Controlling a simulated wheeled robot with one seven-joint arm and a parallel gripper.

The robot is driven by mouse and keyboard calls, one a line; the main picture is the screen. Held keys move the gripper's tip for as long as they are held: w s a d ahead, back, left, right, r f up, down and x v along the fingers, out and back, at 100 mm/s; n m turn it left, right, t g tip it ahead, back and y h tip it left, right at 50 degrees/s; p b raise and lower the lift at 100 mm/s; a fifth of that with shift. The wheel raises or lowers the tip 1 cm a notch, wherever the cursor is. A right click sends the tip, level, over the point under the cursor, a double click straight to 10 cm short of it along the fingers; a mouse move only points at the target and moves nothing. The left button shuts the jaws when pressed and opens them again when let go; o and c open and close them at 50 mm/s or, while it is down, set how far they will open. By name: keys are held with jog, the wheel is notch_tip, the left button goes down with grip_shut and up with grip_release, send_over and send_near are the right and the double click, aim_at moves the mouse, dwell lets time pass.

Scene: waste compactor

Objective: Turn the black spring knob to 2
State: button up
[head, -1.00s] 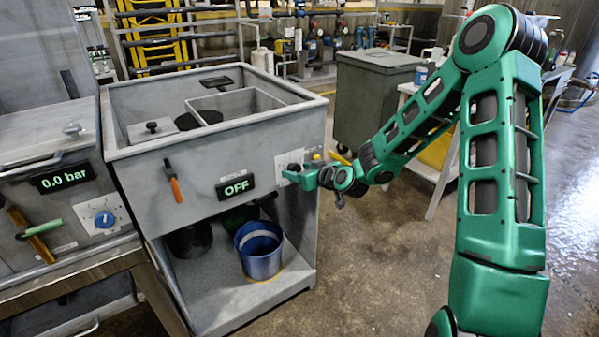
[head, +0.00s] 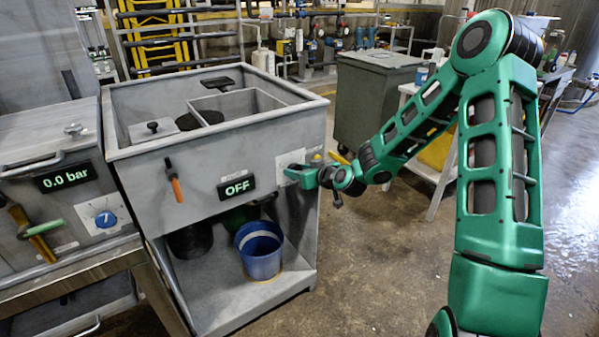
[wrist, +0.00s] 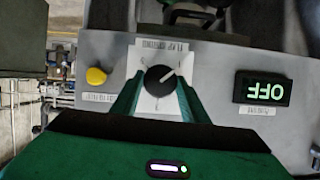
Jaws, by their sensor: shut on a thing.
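The black knob (wrist: 160,80) sits on a white dial plate on the grey cabinet front, seen upside down in the wrist view. Its pale pointer line aims to the upper right in that view. The dial marks are too small to read surely. My gripper (wrist: 159,92) has one green finger on each side of the knob and is shut on it. In the head view my gripper (head: 289,174) is against the right part of the cabinet front and hides the knob. The white dial plate (head: 291,158) shows just above it.
An OFF display (head: 236,187) is left of the knob in the head view, with an orange-handled lever (head: 174,181) farther left. A yellow button (wrist: 96,76) is beside the dial plate. A blue bucket (head: 259,252) stands on the shelf below.

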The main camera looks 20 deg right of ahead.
jog(key=m+y, duration=0.2)
jog(key=m, duration=0.1)
jog(key=d+m+y, duration=0.1)
jog(key=m, duration=0.2)
jog(key=m+y, duration=0.2)
jog(key=m, duration=0.1)
jog(key=shift+w+d+f+y, duration=0.15)
jog(key=shift+w+f+y, duration=0.1)
jog(key=shift+f+y, duration=0.1)
dwell(0.7)
jog(key=o, duration=1)
jog(key=v, duration=1)
jog(key=shift+s+d, duration=0.15)
jog(key=shift+s, duration=0.15)
